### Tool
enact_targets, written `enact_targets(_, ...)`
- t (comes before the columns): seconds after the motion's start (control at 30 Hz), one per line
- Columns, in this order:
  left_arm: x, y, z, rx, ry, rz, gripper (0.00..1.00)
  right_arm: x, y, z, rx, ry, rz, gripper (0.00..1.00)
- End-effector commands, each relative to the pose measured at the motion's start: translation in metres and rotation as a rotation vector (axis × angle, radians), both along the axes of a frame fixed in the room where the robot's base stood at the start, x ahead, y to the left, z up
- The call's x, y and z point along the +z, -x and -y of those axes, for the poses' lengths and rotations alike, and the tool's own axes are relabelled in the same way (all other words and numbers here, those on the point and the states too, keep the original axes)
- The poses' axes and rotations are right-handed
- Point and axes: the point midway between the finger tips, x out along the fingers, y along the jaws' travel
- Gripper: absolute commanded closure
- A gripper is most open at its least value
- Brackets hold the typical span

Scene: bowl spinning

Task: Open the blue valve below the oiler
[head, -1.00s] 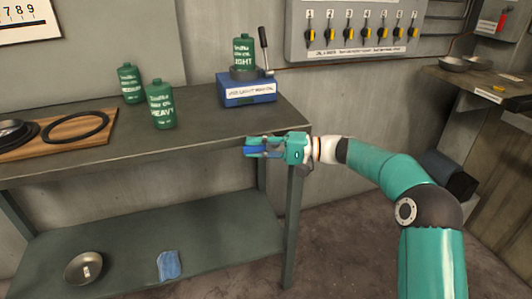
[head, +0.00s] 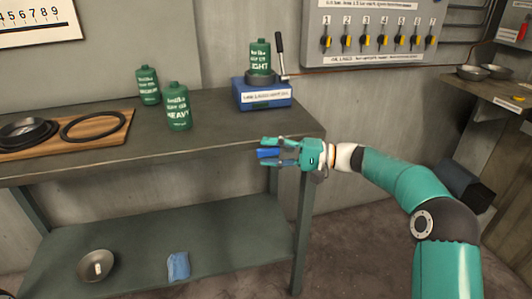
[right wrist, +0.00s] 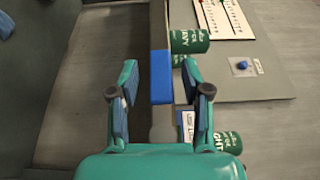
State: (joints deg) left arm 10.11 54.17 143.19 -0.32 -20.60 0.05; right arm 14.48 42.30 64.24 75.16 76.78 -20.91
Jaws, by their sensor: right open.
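The oiler is a blue box (head: 239,98) with a label and a black lever (head: 279,48), carrying a green bottle (head: 260,60) marked LIGHT. It stands near the right end of the workbench. Below it, at the bench's front edge, is a blue valve handle (head: 267,153). In the right wrist view the handle (right wrist: 161,77) lies between the fingertips with gaps on both sides. My right gripper (head: 272,153) is open around it, reaching in from the right. The handle's mount is hidden. My left gripper is out of view.
Two green bottles (head: 178,108) and a wooden board (head: 115,128) with round parts stand left on the bench (head: 215,135). The lower shelf holds a metal bowl (head: 97,266) and a blue cloth (head: 178,266). A switch panel (head: 375,15) hangs behind on the right.

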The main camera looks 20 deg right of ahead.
Motion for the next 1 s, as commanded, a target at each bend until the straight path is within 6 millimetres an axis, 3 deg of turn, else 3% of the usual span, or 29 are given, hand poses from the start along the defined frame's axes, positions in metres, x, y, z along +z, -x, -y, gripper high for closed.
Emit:
enact_targets(0.17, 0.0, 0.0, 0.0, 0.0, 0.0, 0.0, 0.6, 0.0, 0.005, 0.014, -0.002, 0.0, 0.0, 0.52)
enact_targets(0.5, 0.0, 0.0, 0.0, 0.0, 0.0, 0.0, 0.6, -0.002, 0.029, 0.075, -0.004, 0.001, 0.0, 0.52)
enact_targets(0.7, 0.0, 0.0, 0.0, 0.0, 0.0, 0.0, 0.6, -0.003, 0.04, 0.102, -0.002, 0.001, -0.001, 0.52)
enact_targets(1.0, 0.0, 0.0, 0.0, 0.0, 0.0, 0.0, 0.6, -0.003, 0.045, 0.11, 0.0, 0.001, -0.001, 0.52)
